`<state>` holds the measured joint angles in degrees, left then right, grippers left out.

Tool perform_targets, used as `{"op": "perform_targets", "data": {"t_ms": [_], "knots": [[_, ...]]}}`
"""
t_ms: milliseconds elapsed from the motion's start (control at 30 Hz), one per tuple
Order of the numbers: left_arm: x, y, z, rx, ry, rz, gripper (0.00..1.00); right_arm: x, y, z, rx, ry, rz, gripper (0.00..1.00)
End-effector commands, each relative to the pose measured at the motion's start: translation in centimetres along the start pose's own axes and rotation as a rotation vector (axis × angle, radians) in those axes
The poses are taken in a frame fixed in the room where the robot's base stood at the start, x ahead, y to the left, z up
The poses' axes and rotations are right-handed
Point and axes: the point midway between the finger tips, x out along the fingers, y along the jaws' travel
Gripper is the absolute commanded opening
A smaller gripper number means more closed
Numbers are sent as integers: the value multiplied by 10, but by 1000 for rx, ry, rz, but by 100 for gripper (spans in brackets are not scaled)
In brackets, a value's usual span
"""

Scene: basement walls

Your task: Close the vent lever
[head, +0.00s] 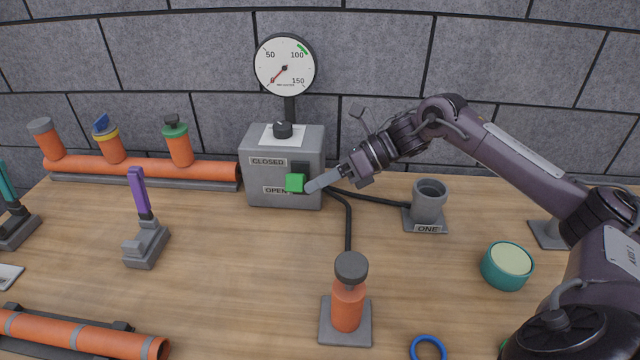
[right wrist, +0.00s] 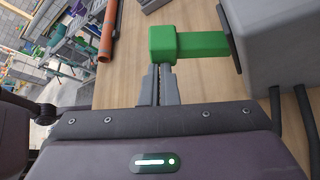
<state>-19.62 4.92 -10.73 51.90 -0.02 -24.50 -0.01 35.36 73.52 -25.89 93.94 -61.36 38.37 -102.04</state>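The vent lever is a green block handle (head: 295,182) on the front of a grey box (head: 255,185). The box has a CLOSED label above and an OPEN label below, and the handle stands beside the OPEN label. My right gripper (head: 312,186) reaches in from the right, with its fingertips right at the handle. In the right wrist view, the green handle (right wrist: 190,45) lies just beyond the fingertips (right wrist: 160,75). The fingers are together, with nothing seen between them; whether they touch the handle is unclear. My left gripper is out of view.
A round gauge (head: 284,67) stands above the box, its needle at the low end. An orange pipe with valves (head: 140,168) lies to the left, a purple lever (head: 139,190) before it. An orange capped cylinder (head: 348,305), grey cup (head: 429,203) and teal round (head: 507,265) stand nearby.

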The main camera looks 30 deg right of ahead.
Motion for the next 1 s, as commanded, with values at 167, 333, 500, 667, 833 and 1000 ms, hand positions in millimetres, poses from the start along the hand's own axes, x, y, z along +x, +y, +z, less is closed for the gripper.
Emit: {"op": "perform_targets", "data": {"t_ms": [167,333,500,667,833,1000], "knots": [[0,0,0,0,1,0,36,1,2,1,-5,-2,5,0],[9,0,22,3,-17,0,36,2,2,1,-4,-2,6,0],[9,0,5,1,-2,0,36,-35,-1,-1,-4,-1,-3,0],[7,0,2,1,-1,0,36,-62,-1,0,-2,-2,-1,0],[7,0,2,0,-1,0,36,-77,-1,-1,-2,-2,2,0],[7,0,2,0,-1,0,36,-80,-1,-1,-1,-2,2,0]]}}
